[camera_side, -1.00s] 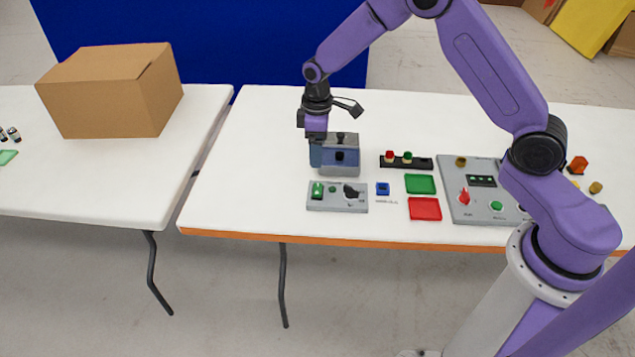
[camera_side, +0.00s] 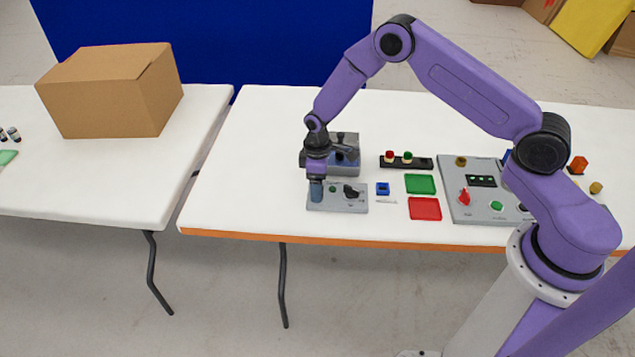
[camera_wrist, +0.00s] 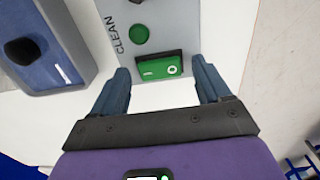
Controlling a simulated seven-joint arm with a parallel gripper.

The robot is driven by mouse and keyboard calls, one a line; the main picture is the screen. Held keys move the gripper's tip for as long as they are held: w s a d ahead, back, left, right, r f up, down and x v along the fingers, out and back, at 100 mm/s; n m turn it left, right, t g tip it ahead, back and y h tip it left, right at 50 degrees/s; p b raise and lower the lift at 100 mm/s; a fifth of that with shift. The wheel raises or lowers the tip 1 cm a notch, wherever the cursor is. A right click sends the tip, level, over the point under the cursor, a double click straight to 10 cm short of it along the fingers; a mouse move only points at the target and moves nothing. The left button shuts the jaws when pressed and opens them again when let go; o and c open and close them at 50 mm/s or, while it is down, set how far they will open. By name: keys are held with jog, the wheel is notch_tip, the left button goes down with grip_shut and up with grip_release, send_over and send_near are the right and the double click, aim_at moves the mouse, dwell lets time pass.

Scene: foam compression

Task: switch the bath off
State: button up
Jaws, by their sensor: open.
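The bath (camera_side: 346,160) is a grey and blue box on the table, partly behind my gripper in the side view; its blue side (camera_wrist: 50,65) shows at the left of the wrist view. In front of it lies a grey control panel (camera_side: 341,206), marked CLEAN in the wrist view. That view shows a green rocker switch (camera_wrist: 153,70) with white marks, and a round green lamp or button (camera_wrist: 138,33) beyond it. My gripper (camera_side: 316,197) points down over the panel's left end. Its open fingers stand either side of the switch in the wrist view; contact cannot be told.
A dark knob (camera_side: 351,190) sits on the panel's right part. To the right are a small blue block (camera_side: 382,188), a green tray (camera_side: 420,184), a red tray (camera_side: 425,208) and a larger grey panel (camera_side: 470,212). The table's left part is clear.

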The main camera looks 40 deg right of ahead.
jog(key=c, duration=1.1)
jog(key=shift+o, duration=0.3)
jog(key=shift+s+a+t+h, duration=0.15)
jog(key=shift+t+h, duration=0.55)
jog(key=o, duration=1)
jog(key=shift+o, duration=0.2)
notch_tip(320, 180, up, 17)
jog(key=s+a, duration=0.2)
jog(key=shift+s+a+r, duration=0.1)
jog(key=shift+s, duration=0.05)
